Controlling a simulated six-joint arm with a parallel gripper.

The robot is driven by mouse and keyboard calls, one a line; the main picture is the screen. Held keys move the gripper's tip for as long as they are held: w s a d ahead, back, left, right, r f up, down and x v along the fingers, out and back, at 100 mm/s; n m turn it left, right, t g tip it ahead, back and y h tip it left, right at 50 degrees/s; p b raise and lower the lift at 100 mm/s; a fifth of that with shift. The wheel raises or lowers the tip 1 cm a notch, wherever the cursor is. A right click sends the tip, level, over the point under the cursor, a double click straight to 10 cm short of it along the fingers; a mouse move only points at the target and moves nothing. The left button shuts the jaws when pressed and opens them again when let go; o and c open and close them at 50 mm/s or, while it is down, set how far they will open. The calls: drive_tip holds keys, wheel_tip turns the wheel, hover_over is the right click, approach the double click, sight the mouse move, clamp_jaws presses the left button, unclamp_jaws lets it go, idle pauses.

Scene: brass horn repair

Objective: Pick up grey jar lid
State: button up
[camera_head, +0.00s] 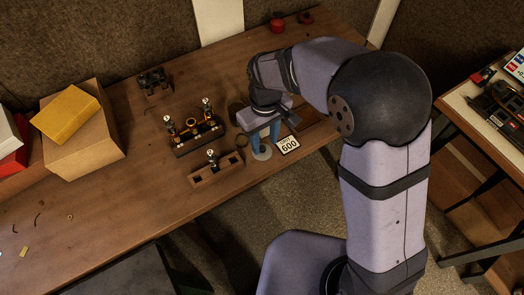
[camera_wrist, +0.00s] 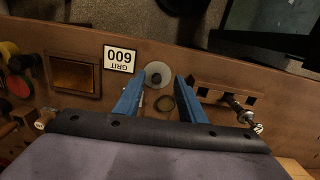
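The grey jar lid (camera_head: 263,153) looks like a flat, pale grey disc with a small dark centre. It lies on the wooden bench near its front edge; the wrist view also shows it (camera_wrist: 158,75). My gripper (camera_head: 264,146) points down over the bench with its blue fingers apart and nothing between them but air. In the wrist view my gripper (camera_wrist: 158,82) has one fingertip to each side of the lid in the picture. The fingers look above the lid, and I cannot tell the exact height. In the head view a finger partly hides the lid.
A dark thin ring (camera_wrist: 165,103) lies close to the lid. A white "GRIT 600" card (camera_head: 288,145) is just right of it in the head view. A wooden block with holes (camera_head: 216,170) holds a metal part. A shallow wooden tray (camera_wrist: 75,75) lies beyond the card.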

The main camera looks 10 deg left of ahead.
sight(262, 148)
drive_tip(key=w+r, duration=0.1)
drive_tip(key=w+a+r+n, duration=0.1)
drive_tip(key=shift+w+a+r, duration=0.1)
drive_tip(key=shift+a+r, duration=0.15)
drive_tip(key=shift+r, duration=0.05)
drive_tip(key=shift+s+d+n, duration=0.3)
drive_tip(key=shift+s+n, duration=0.15)
drive_tip(key=shift+n, duration=0.55)
drive_tip(key=shift+f+p, duration=1.75)
drive_tip(key=shift+f, duration=1.85)
clamp_jaws()
